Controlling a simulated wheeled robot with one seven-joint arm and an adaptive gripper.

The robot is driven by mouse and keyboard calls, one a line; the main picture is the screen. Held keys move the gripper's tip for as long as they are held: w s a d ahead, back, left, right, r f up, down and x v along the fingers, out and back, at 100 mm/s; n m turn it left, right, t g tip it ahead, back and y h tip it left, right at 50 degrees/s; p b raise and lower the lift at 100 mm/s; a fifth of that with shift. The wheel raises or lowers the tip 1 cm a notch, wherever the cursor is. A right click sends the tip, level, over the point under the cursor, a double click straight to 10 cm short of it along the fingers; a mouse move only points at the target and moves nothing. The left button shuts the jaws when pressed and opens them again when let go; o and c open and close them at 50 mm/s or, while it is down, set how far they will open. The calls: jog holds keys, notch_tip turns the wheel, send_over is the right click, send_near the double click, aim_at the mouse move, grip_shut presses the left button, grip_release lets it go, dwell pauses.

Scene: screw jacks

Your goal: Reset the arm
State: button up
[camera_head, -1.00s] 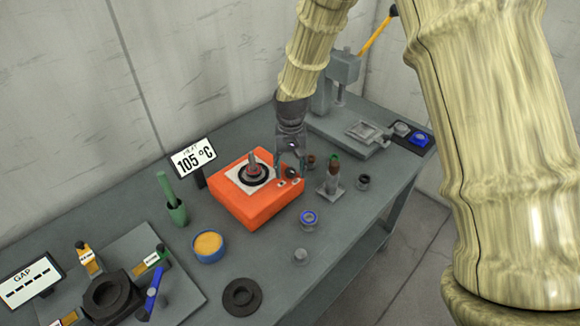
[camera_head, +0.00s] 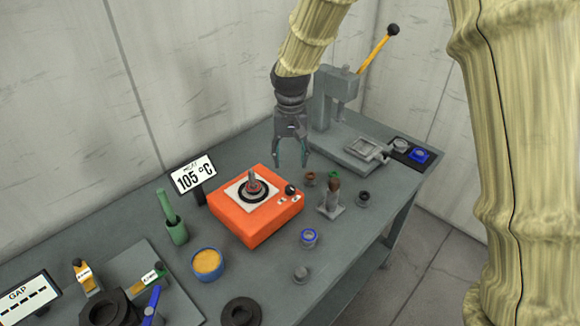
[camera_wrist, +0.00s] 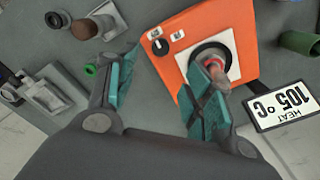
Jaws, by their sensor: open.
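My gripper (camera_head: 291,160) hangs above the back of the grey workbench (camera_head: 330,265), behind the orange heater and in front of the lever press. Its jaws are apart and nothing is between them. In the wrist view its two teal-padded fingers (camera_wrist: 152,95) are spread, with bare bench and the heater's edge showing between them. The orange heater (camera_head: 240,224) has a white plate with a black ring and a small upright piece on it. A sign (camera_head: 194,174) behind it reads 105 °C.
A lever press (camera_head: 335,105) with a yellow handle stands behind right. Several small cups and a brown-topped holder (camera_head: 331,197) stand right of the heater.

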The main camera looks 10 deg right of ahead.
jog(key=shift+r, duration=0.5)
jog(key=shift+r, duration=0.1)
